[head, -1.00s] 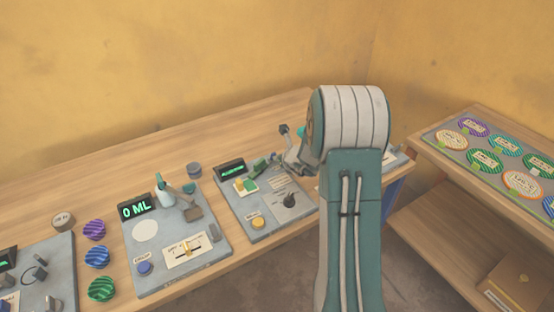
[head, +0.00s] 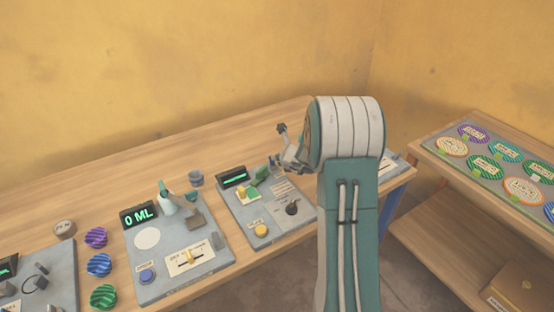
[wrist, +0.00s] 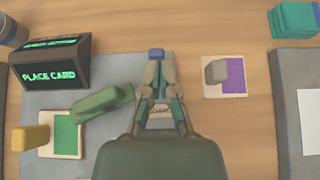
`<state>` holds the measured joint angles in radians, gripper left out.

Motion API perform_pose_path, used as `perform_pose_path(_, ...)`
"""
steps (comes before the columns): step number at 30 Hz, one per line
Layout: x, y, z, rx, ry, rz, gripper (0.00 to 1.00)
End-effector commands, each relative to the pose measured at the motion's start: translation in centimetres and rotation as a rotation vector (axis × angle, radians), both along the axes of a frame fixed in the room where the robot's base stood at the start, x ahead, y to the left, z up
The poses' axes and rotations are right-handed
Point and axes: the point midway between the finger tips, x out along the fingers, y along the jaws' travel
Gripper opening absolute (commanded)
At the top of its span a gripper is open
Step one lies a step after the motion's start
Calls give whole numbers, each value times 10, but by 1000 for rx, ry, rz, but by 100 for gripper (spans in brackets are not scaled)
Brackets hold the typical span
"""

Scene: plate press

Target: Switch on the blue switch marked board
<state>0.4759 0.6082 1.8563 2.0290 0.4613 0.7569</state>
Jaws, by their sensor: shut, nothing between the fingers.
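In the wrist view a small blue block (wrist: 156,54) sits at the far edge of a grey panel (wrist: 100,155), just beyond my fingertips. It could be the blue switch, but I can read no "board" marking on it. My gripper (wrist: 158,72) is shut and empty, with its tips close to this block; I cannot tell whether they touch. A label under the fingers is mostly covered. In the head view my gripper (head: 276,161) is over the far right part of the middle panel, and the blue block is not visible there.
The panel carries a display reading PLACE CARD (wrist: 50,70), a green lever (wrist: 102,102), a yellow block (wrist: 30,137) and a black knob (head: 292,208). A grey block on a purple-marked card (wrist: 225,78) lies right of my fingers. Another panel (head: 160,285) stands left.

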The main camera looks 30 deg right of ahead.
Motion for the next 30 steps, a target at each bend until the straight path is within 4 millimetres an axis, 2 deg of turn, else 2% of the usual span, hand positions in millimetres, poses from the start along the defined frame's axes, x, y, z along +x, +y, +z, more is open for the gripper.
perform_pose_path(14,0,0,16,-1,-1,1,0)
perform_pose_path(24,0,1,17,-1,0,1,0)
perform_pose_path(30,-7,9,38,-3,-2,3,0)
